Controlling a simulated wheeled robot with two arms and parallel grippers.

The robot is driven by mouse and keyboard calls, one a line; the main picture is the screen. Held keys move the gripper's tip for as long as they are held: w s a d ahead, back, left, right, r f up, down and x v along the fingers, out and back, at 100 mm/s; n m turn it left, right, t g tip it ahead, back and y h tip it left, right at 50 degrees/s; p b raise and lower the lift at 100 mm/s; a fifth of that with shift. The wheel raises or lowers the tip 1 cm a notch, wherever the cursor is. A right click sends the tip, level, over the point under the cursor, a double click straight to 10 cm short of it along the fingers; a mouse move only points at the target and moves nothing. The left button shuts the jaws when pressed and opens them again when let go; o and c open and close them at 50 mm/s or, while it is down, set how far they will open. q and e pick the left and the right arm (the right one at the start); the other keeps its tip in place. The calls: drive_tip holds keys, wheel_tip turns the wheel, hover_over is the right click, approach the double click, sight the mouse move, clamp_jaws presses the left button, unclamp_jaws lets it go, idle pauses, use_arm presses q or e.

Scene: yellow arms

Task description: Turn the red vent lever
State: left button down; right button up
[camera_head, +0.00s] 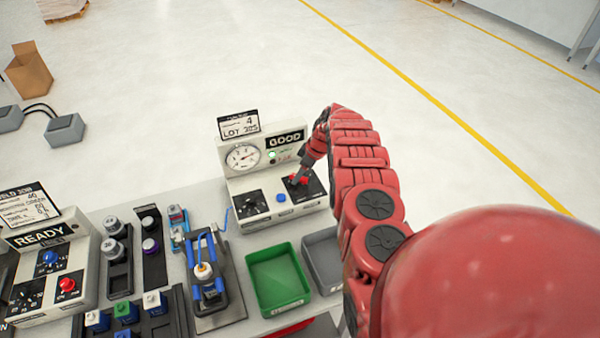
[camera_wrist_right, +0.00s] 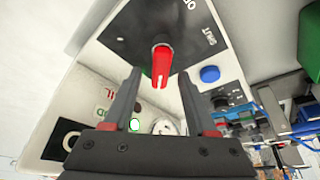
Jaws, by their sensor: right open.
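The red vent lever (camera_head: 298,179) sits on a black plate at the right of the white gauge box (camera_head: 262,210). In the right wrist view the lever (camera_wrist_right: 162,62) stands out from the plate, which has "SHUT" lettering beside it. My right gripper (camera_head: 302,172) is at the lever, its arm coming in from the right. In the right wrist view its two fingers (camera_wrist_right: 160,84) are open, one on each side of the lever, with gaps visible between. My left gripper is not in view.
A green bin (camera_head: 278,279) and a grey bin (camera_head: 324,262) stand in front. A blue clamp fixture (camera_head: 206,270) and a "READY" box (camera_head: 45,270) are left.

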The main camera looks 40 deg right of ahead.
drive_tip(key=shift+a+f, duration=0.1)
drive_tip(key=shift+f, duration=0.15)
drive_tip(key=shift+w, duration=0.1)
clamp_jaws()
